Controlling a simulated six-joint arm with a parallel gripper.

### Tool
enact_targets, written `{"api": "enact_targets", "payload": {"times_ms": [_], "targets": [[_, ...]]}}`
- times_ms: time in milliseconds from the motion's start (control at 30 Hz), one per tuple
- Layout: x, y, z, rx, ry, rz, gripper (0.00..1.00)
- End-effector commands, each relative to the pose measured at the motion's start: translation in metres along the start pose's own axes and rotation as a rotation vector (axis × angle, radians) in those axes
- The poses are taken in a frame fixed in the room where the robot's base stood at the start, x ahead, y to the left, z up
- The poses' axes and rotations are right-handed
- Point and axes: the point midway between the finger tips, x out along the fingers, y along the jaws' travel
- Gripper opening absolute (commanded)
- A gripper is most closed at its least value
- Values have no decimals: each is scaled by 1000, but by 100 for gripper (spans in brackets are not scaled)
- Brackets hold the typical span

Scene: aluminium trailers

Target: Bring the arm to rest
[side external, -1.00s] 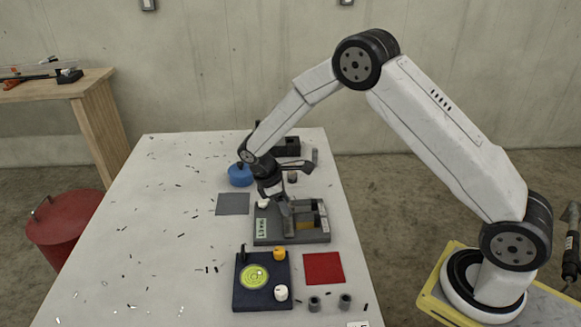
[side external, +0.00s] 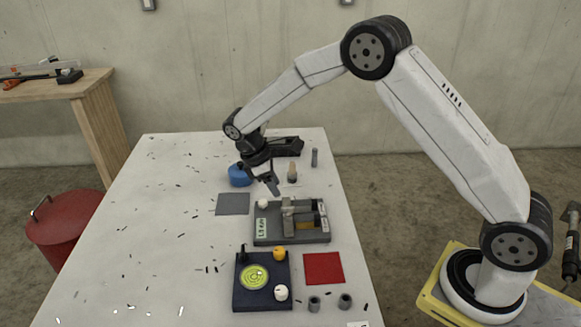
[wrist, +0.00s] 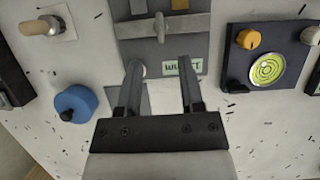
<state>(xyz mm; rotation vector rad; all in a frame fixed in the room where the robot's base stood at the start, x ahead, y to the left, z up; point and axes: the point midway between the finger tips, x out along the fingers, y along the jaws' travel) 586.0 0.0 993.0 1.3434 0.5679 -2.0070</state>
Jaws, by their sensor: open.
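My gripper (side external: 275,187) hangs in the air above the table, above and behind the grey fixture (side external: 262,238), clear of it. In the wrist view my gripper (wrist: 160,72) shows two dark fingers spread apart with nothing between them. The grey fixture also shows ahead of the fingers in the wrist view (wrist: 190,46), with a pale label and a metal crosspiece. My arm is bent high over the right side of the table.
A blue round piece (side external: 239,176) and a peg with a tan top (side external: 292,172) stand near my gripper. A dark block with a green dial (side external: 262,301), a red square (side external: 323,268) and a grey square (side external: 232,204) lie on the table (side external: 165,235). Small dark bits are scattered at left.

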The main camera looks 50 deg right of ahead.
Motion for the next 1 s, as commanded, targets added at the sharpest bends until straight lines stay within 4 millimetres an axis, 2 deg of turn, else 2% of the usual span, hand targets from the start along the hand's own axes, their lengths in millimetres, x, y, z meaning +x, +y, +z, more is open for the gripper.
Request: {"api": "enact_targets", "payload": {"times_ms": [167, 367, 700, 1000], "targets": [[-2, -4, 5, 23, 21, 0, 49], [-6, -16, 19, 103, 91, 1, 49], [-9, -56, 61, 338, 276, -10, 49], [-2, -97, 101, 570, 437, -35, 49]]}}
